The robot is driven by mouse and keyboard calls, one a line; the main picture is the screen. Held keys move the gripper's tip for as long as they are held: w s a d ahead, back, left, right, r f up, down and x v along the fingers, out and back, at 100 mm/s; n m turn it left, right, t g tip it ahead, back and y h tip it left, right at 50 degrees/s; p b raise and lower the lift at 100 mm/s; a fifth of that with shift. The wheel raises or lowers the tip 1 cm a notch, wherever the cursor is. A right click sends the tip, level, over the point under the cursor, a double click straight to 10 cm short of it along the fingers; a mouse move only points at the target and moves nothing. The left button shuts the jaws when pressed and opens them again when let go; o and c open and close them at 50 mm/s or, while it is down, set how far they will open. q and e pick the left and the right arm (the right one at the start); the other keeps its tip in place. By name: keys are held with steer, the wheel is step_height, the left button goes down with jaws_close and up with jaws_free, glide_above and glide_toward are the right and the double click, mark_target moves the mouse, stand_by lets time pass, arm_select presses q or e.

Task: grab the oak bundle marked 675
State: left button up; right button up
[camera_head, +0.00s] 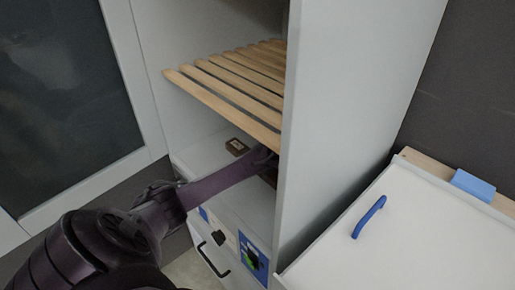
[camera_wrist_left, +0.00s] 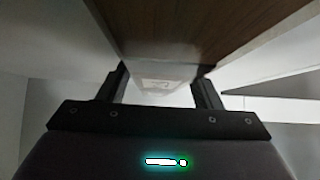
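A brown wooden piece (camera_wrist_left: 205,28) fills the top of the left wrist view. A pale face with faint, unreadable marks (camera_wrist_left: 160,84) shows below it; I cannot confirm 675. My left gripper (camera_wrist_left: 161,76) has its fingers spread wide, one near each side of this face, and I see no clear grip. In the head view my left arm reaches into the cabinet below the slatted shelf. Its gripper (camera_head: 266,158) is partly hidden by the cabinet side, with a bit of brown wood (camera_head: 269,178) beside it. My right gripper is not in view.
The slatted shelf (camera_head: 228,92) lies close above my left arm. The cabinet's side wall (camera_head: 335,110) stands right of it. A small dark brown block (camera_head: 236,147) sits on the lower shelf. A white surface with a blue handle (camera_head: 369,217) is at the right.

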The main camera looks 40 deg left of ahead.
arm_select(q)
steer(key=c, duration=1)
steer(key=shift+r, duration=0.1)
